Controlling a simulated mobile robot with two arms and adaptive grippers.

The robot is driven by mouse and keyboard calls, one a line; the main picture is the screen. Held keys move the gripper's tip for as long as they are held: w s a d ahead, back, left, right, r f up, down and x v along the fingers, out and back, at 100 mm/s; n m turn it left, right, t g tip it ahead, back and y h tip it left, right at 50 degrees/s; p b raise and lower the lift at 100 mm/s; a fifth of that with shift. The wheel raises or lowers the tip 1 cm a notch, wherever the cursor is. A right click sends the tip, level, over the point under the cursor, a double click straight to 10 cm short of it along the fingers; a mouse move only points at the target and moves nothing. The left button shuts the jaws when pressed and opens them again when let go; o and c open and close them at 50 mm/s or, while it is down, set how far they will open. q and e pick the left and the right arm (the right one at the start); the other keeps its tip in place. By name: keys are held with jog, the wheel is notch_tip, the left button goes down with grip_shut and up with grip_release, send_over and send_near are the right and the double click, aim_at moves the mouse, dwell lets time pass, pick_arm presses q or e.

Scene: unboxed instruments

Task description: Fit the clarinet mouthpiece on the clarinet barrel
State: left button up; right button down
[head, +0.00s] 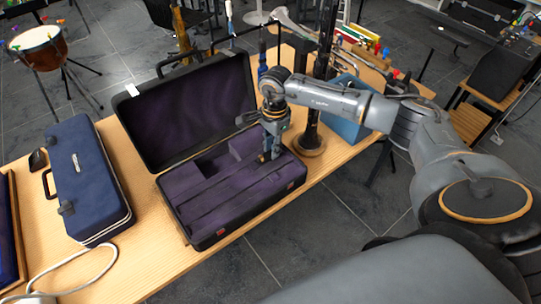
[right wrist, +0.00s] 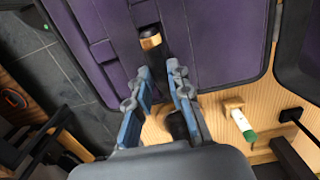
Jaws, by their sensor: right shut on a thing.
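My right gripper (head: 270,155) points down over the right end of the open instrument case (head: 205,228). Its two blue-grey fingers also show in the right wrist view (right wrist: 160,75), close together with a narrow gap. They are shut on a small dark part, most likely the clarinet mouthpiece, whose outline is hard to make out against the dark lining. A dark round piece with a tan band (right wrist: 150,41) shows just beyond the fingertips. I cannot tell whether it is the barrel or belongs to the held part. My left gripper is out of view.
A closed blue case (head: 85,180) lies at left on the wooden table (head: 135,215). A tall dark instrument on a round wooden base (head: 309,146) stands close right of the gripper. A blue box (head: 345,122) is behind it. The case lid (head: 185,110) stands open.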

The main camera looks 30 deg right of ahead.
jog(key=shift+r, duration=0.25)
jog(key=shift+r+p, duration=1.25)
jog(key=shift+r, duration=0.9)
